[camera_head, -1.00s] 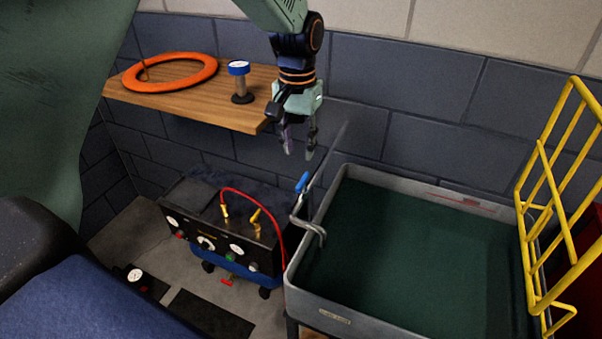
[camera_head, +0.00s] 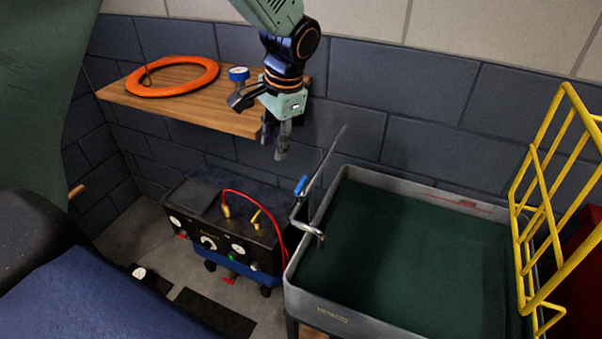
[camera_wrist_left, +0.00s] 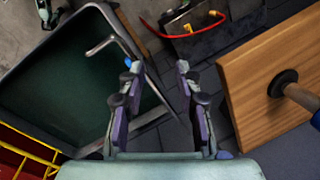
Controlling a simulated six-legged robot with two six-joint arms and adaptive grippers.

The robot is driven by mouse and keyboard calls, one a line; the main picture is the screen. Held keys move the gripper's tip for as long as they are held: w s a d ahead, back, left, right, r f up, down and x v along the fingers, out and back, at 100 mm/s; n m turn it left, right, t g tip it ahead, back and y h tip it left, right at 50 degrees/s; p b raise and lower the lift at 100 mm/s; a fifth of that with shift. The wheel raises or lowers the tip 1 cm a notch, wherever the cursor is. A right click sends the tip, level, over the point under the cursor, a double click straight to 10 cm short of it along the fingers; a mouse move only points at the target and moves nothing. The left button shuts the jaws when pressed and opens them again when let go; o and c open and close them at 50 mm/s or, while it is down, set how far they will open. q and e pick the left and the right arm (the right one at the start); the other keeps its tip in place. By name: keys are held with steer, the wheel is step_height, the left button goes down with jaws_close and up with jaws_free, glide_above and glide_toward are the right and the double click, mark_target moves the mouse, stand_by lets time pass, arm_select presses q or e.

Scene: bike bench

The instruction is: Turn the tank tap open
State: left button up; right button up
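The tank tap has a blue handle (camera_head: 301,186) and a bent metal spout (camera_head: 310,232) reaching over the left rim of the grey tank (camera_head: 345,318). My left gripper (camera_head: 273,150) hangs fingers down, above and left of the handle, apart from it. In the left wrist view the fingers of my left gripper (camera_wrist_left: 158,70) are spread with nothing between them. There the spout (camera_wrist_left: 105,44) shows left of the fingers, and the blue handle (camera_wrist_left: 128,61) is partly hidden behind the left fingertip. I cannot make out my right gripper.
A black-and-blue machine (camera_head: 262,250) with a red hose stands left of the tank. A yellow rail (camera_head: 522,230) is at right.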

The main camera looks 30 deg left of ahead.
arm_select(q)
steer(key=a+m, duration=0.1)
steer(key=m, duration=0.3)
steer(key=m+t+h, duration=0.2)
steer(key=m+t, duration=0.2)
steer(key=m, duration=2.2)
glide_toward(301, 183)
steer(key=f, duration=0.1)
steer(key=b+x, duration=0.2)
steer(key=x, duration=0.5)
steer(key=shift+w+a+f, duration=0.1)
steer(key=shift+w, duration=0.1)
steer(key=shift+s, duration=0.1)
jaws_close()
